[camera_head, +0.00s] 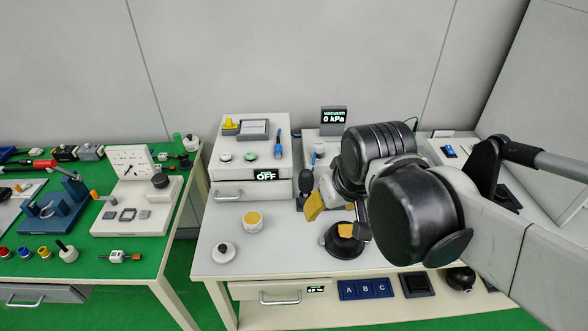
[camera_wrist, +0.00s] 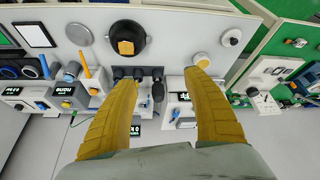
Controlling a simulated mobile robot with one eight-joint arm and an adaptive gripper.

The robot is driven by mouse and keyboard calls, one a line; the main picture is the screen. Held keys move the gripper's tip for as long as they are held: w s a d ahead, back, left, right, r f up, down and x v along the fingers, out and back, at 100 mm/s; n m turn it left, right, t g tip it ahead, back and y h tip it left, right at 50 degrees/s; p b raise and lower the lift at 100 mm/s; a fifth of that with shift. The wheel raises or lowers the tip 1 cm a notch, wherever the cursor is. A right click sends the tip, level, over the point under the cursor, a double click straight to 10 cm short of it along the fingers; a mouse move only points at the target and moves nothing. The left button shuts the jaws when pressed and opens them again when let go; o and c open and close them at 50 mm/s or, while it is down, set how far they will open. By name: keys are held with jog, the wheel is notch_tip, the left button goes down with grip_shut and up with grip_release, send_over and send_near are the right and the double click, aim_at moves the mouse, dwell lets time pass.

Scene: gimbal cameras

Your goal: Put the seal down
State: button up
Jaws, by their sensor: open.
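My gripper (camera_wrist: 160,80) is open in the wrist view, its two yellow fingers spread apart with nothing visibly held between them. In the head view, one yellow finger of my gripper (camera_head: 316,206) shows above the white table; the other is mostly hidden by my arm. No object is labelled as the seal, and I cannot tell which it is. A black round dish (camera_wrist: 139,52) with an orange block (camera_wrist: 126,47) stands beyond the fingers; the dish also shows in the head view (camera_head: 333,248). A dark bulb-shaped handle (camera_wrist: 158,91) shows between the fingers, apart from both.
A yellow-topped round jar (camera_head: 252,221) and a white knobbed disc (camera_head: 223,253) stand on the white table (camera_head: 285,262). A drawer unit (camera_head: 235,185) and a vacuum display reading 0 kPa (camera_head: 334,116) are behind.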

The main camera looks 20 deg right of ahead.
jog(key=s+a+t, duration=0.2)
jog(key=s, duration=0.1)
jog(key=shift+a+r, duration=0.2)
jog(key=shift+a, duration=0.2)
